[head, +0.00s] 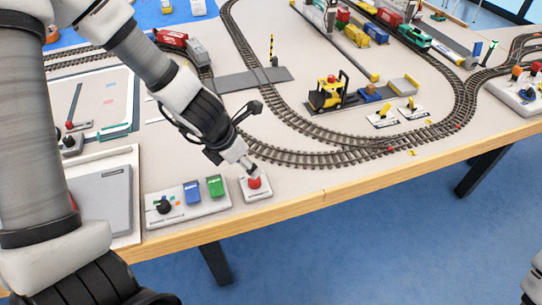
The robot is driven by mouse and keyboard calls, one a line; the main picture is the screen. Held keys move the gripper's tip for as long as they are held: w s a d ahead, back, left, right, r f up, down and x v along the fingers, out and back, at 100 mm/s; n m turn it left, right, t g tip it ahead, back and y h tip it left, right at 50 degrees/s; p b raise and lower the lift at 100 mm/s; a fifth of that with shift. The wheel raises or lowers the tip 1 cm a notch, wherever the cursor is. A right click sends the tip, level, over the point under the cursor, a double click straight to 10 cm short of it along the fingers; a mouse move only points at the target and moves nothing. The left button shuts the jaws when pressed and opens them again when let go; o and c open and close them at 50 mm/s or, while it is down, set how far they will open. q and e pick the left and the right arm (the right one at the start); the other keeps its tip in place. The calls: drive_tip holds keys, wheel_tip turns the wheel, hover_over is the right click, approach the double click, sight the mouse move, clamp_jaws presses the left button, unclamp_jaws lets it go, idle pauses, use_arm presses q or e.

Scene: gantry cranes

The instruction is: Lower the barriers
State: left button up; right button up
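A striped yellow-and-black barrier pole (271,47) stands upright at the grey level crossing (240,80) over the track. A red push button (254,182) sits on a small white box (256,190) near the table's front edge. My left gripper (248,168) points down at this button, its fingertips together with nothing visible between them. The tips are at or just above the button; I cannot tell whether they touch it. A second barrier pole is not clearly visible. My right gripper is not in view.
Left of the button box is a white control panel (188,203) with a black lever, a blue and a green switch. A red locomotive (171,38) is on the track at the back left. A yellow forklift (329,93) stands inside the track curve. The front right table strip is clear.

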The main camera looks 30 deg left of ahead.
sight(253, 180)
use_arm(q)
drive_tip(key=f+b, duration=0.3)
drive_tip(key=b, duration=0.1)
drive_tip(key=shift+s+d+f, duration=0.25)
drive_tip(key=shift+d, duration=0.15)
drive_tip(key=b+x, duration=0.2)
drive_tip(key=x, duration=0.1)
drive_tip(key=shift+w+a+f, duration=0.15)
drive_tip(key=shift+w+f, duration=0.05)
drive_tip(key=shift+w, duration=0.25)
drive_tip(key=shift+s+r, duration=0.2)
drive_tip(key=shift+r, duration=0.1)
clamp_jaws()
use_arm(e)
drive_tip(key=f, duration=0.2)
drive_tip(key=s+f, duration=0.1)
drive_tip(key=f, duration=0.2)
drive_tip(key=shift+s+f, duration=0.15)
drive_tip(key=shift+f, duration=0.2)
